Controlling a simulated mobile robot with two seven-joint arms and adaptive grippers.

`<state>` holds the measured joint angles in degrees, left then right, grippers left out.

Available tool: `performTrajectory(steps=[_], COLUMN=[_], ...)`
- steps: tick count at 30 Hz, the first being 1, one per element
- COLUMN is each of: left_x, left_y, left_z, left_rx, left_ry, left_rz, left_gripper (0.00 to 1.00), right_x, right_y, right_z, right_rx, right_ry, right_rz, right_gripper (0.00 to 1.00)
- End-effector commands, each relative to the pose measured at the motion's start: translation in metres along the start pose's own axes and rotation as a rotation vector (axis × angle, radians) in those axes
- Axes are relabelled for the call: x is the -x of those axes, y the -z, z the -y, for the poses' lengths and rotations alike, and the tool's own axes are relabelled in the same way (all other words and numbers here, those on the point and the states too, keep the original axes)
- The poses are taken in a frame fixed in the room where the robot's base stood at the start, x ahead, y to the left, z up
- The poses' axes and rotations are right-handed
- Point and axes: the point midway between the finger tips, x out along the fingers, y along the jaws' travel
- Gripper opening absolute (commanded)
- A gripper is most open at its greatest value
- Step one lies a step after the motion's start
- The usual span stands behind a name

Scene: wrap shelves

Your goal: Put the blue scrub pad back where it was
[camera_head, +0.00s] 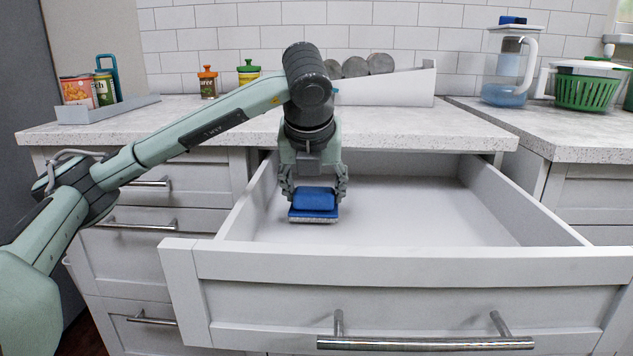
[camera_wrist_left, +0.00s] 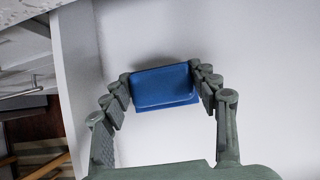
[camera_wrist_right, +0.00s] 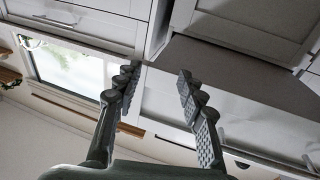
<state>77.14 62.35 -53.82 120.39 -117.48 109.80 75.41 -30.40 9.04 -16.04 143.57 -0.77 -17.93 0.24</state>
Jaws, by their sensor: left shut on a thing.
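The blue scrub pad (camera_head: 314,200) is between the fingers of my left gripper (camera_head: 314,190), inside the open white drawer (camera_head: 400,266). My left gripper points down and is shut on the pad's two sides. In the left wrist view the pad (camera_wrist_left: 163,87) shows between both fingers, over the white drawer floor (camera_wrist_left: 255,100). I cannot tell whether the pad touches the floor. My right gripper (camera_wrist_right: 157,75) shows only in the right wrist view, with its fingers apart and nothing between them.
The rest of the drawer is empty. On the counter (camera_head: 230,119) stand a grey tray with cans (camera_head: 108,108), two spice jars (camera_head: 207,84), a white slanted holder (camera_head: 390,89), a water pitcher (camera_head: 508,65) and a green basket (camera_head: 586,91). The drawer's walls surround my left gripper.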

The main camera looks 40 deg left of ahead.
Motion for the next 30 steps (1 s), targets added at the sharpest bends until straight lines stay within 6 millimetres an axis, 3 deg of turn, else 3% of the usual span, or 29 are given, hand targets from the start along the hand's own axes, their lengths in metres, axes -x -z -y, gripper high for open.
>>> performTrajectory(steps=[1, 3, 11, 17, 20, 27, 28, 30], left_x=[-0.003, -0.009, -0.023, -0.039, -0.048, -0.049, -0.049, -0.049], left_y=[-0.014, -0.024, -0.045, -0.071, -0.063, -0.063, -0.062, -0.062], left_z=[0.000, 0.000, -0.001, 0.000, -0.001, -0.001, -0.001, -0.001], left_rx=[0.011, 0.010, 0.008, 0.008, 0.004, 0.006, 0.005, 0.005], left_ry=[0.000, 0.001, 0.000, 0.001, 0.000, 0.001, 0.001, 0.001], left_rz=[0.003, 0.004, 0.003, 0.003, 0.003, 0.004, 0.003, 0.003], left_gripper=[0.33, 0.33, 0.33, 0.33, 0.33, 0.33, 0.63, 0.72], right_x=[0.000, 0.000, 0.001, 0.002, 0.002, 0.002, 0.002, 0.002], right_y=[-0.003, -0.007, -0.015, -0.024, -0.024, -0.022, -0.022, -0.022], right_z=[-0.002, -0.003, -0.007, -0.012, -0.012, -0.010, -0.010, -0.010], right_rx=[0.004, 0.006, 0.012, 0.020, 0.020, 0.018, 0.018, 0.018], right_ry=[-0.004, -0.007, -0.013, -0.023, -0.023, -0.020, -0.019, -0.019], right_rz=[0.021, 0.037, 0.075, 0.124, 0.116, 0.107, 0.107, 0.107], right_gripper=[0.40, 0.40, 0.40, 0.40, 0.40, 0.40, 0.40, 0.40])
